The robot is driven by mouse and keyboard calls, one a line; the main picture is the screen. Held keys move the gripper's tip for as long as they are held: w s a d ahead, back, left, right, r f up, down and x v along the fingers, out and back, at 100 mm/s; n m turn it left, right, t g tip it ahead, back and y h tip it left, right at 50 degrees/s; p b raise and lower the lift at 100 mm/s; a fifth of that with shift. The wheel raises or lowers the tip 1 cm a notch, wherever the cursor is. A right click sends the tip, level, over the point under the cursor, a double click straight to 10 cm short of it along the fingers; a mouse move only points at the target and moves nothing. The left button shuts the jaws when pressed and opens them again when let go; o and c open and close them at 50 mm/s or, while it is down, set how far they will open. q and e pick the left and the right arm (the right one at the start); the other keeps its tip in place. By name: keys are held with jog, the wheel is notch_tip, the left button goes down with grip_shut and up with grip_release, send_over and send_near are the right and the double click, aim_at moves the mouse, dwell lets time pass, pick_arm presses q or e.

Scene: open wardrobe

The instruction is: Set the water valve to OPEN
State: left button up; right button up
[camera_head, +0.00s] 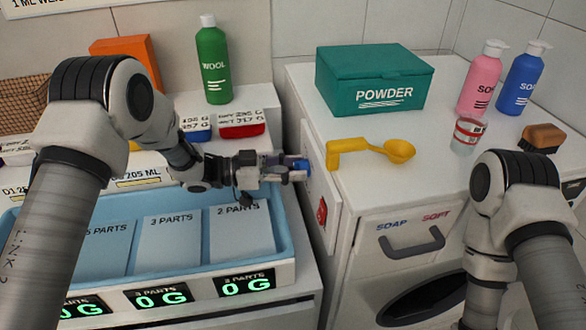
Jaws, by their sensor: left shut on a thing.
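The blue water valve handle (298,163) shows at the white side panel left of the washing machine. My left gripper (294,172) reaches in from the left and is shut on this blue handle. The fingers hide most of the handle, so I cannot tell which way it is turned. No OPEN marking is readable on the panel. My right arm comes in from the right and bends down in front of the machine; its gripper is not in view.
A red switch (321,211) sits on the panel below the valve. A yellow scoop (372,152) lies on the machine top beside a green powder box (372,80). A blue tray (28,252) with labelled compartments lies below my left arm. Bottles stand at the back.

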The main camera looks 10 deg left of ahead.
pick_arm(q)
jog(key=o, duration=1.1)
jog(key=shift+o, duration=0.2)
jog(key=v, duration=1.1)
jog(key=shift+a, duration=0.4)
jog(key=shift+f, duration=0.1)
